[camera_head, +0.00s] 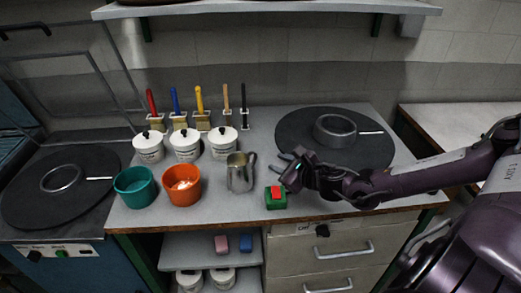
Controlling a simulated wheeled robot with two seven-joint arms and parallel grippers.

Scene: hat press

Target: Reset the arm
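My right arm comes in from the right over the counter. Its gripper (284,170) is just above and behind a green block with a red top (276,195), near the counter's front edge. The fingers are apart and look empty. I cannot tell whether the gripper touches the block. My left gripper is not in view.
A metal pitcher (240,172) stands just left of the gripper. An orange bowl (182,187) and a teal bowl (135,187) are further left, with white lidded jars (185,146) behind. A dark round plate with a ring (375,150) lies behind my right arm. A shelf (270,8) hangs above.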

